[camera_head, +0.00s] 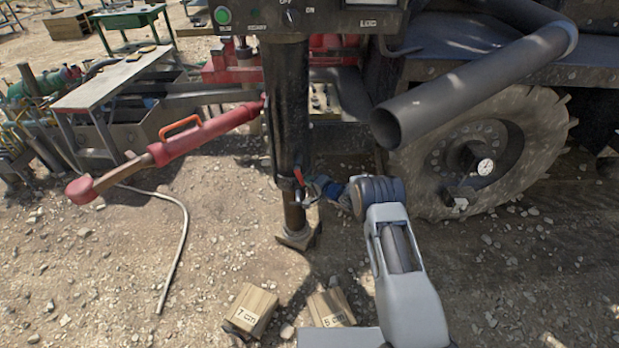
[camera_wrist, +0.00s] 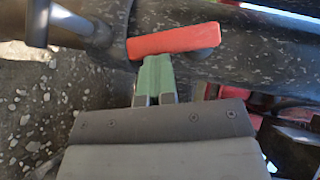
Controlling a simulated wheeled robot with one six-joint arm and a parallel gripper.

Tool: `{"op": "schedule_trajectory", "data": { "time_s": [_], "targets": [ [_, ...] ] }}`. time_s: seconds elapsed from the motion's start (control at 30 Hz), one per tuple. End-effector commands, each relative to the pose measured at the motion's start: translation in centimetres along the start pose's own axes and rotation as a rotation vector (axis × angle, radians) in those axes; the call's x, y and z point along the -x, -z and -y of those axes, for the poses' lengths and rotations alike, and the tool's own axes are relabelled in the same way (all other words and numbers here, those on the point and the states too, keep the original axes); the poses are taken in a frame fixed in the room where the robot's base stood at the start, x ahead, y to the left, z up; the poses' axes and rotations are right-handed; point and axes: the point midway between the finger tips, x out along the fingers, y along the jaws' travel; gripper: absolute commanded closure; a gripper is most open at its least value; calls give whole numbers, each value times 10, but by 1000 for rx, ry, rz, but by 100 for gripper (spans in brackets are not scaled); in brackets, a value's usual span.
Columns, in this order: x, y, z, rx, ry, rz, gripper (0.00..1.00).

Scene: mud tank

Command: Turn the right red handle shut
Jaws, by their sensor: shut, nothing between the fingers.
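A small red handle (camera_head: 299,175) sits on the side of a dark vertical post (camera_head: 285,110) in the head view. In the wrist view the red handle (camera_wrist: 173,40) is a flat bar lying nearly level across the picture, tilted slightly up to the right. My gripper (camera_head: 313,188) is at the post, beside the handle. In the wrist view its green fingertips (camera_wrist: 156,66) are together and empty, at the bar's lower edge left of its right end. I cannot tell whether they touch it. The handle's pivot is not clear.
A wide grey pipe (camera_head: 470,90) and a large tyre (camera_head: 495,150) are right of the post. A long red arm with an orange grip (camera_head: 180,140) sticks out left. Two wooden blocks (camera_head: 250,309) (camera_head: 331,308) lie on the gravel in front. Open ground lies front left.

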Motion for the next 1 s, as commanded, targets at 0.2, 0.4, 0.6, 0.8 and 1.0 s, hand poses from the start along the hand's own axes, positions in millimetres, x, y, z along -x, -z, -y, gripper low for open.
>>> {"op": "schedule_trajectory", "data": {
  "time_s": [0.2,0.4,0.6,0.8,1.0],
  "targets": [
    [-7,-6,-12,-115,115,-2,100],
    [-11,-10,-12,-191,191,-2,100],
    [-13,-12,-11,-236,235,-1,100],
    [-13,-13,-10,-255,254,-1,100],
    [-14,-14,-9,-257,256,0,100]
  ]
}}
